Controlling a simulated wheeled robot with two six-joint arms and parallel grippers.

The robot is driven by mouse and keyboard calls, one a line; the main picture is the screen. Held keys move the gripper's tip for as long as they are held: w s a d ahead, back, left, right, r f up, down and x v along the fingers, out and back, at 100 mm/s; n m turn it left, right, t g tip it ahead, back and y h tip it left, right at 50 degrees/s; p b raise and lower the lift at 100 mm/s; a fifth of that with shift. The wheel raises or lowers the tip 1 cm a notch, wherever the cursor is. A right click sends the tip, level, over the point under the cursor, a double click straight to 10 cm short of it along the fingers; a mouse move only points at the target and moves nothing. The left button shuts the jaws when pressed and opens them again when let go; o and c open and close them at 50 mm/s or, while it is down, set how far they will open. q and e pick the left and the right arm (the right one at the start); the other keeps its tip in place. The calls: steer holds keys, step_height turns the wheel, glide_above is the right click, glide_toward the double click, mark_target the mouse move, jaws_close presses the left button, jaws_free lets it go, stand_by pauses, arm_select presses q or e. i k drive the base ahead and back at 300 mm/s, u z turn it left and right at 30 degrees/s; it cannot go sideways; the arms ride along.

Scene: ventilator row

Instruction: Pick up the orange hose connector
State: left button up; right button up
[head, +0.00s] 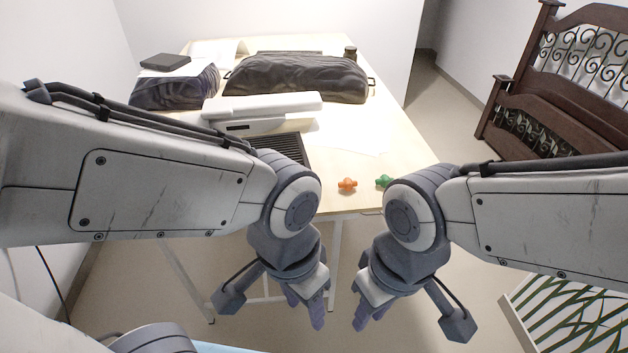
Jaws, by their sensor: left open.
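The orange hose connector (347,186) is a small piece lying on the pale table near its front edge, between my two arms in the head view. My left gripper (306,312) is below and in front of the table edge, left of the connector and apart from it. It is open and I see nothing in it. My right gripper (367,312) hangs at about the same height, also in front of the table edge and clear of the connector. Its fingers are small and seen from above, so their opening is unclear.
A green connector (383,181) lies right of the orange one, partly hidden by my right arm. A white device (262,108), a dark bag (297,77) and a small dark jar (350,53) stand further back on the table. A wooden bed frame (560,85) is at the right.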

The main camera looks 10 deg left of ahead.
mark_target(347, 183)
steer(key=i, duration=0.95)
